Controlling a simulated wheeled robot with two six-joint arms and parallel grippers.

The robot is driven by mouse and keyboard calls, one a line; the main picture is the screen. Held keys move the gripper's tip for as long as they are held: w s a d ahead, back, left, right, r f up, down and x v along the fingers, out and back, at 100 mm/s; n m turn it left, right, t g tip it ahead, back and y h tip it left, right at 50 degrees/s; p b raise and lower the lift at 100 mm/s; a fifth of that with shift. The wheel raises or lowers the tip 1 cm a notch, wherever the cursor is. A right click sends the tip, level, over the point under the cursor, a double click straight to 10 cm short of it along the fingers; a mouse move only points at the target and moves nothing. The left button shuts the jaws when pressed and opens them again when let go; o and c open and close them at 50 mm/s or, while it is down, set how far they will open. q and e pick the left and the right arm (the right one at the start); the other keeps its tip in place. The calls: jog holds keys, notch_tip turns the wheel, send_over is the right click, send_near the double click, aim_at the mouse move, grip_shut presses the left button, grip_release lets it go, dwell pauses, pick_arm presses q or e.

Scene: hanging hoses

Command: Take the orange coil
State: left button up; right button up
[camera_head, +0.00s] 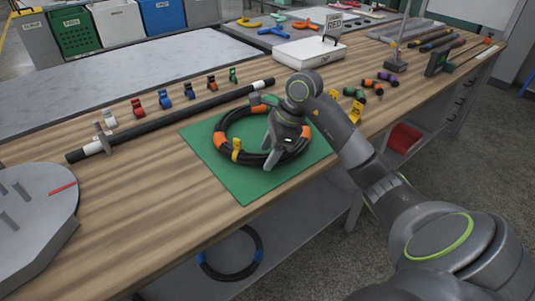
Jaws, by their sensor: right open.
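The orange coil (226,119), a black hose ring with orange bands and a yellow tie at its front, lies flat on a green mat (250,187) on the workbench. My right gripper (276,158) reaches down over the right part of the coil with its jaws open. Its fingers overlap the coil's front right side in the picture; I cannot tell whether they touch it. The gripper and wrist hide part of the ring's right side. My left gripper is not in view.
A long black rod (190,107) lies behind the mat, with several small coloured clips beyond it. A white scale-like box (310,52) stands behind right. A grey round fixture (35,215) is at left. A blue-banded coil (231,276) lies on the lower shelf.

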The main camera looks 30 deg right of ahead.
jog(key=shift+w+a+f, duration=0.1)
jog(key=shift+a+f, duration=0.1)
jog(key=shift+f, duration=0.35)
grip_shut()
jog(key=c, duration=0.7)
grip_release()
grip_shut()
jog(key=shift+r, duration=0.1)
